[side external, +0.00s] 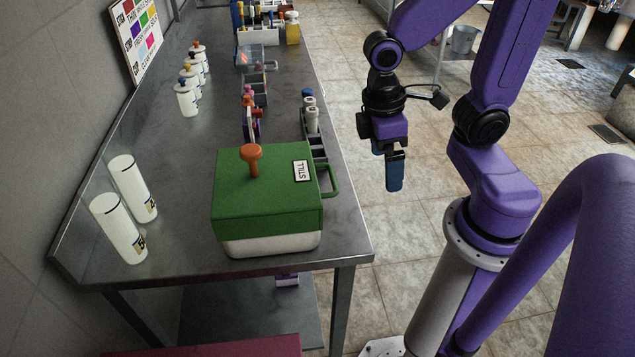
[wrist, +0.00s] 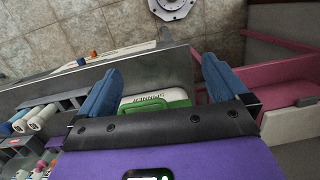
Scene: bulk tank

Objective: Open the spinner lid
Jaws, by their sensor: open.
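The spinner is a box with a white base (side external: 270,243) and a green lid (side external: 240,205), near the front end of the metal bench in the side view. The lid sits down on the base. An orange knob (side external: 251,155) stands on its top, beside a label reading "STILL", and a green handle (side external: 331,182) sticks out on the right. My gripper (side external: 387,168) is open and empty, pointing down beyond the bench's right edge, apart from the box. In the wrist view, its blue fingers (wrist: 162,66) are spread, and part of the white and green box (wrist: 155,98) shows between them.
A dark rack with bottles (side external: 312,120) stands behind the box near the right edge. Two white cylinders (side external: 118,230) stand left of it. Several small bottles (side external: 188,98) and containers line the bench (side external: 180,180) farther back.

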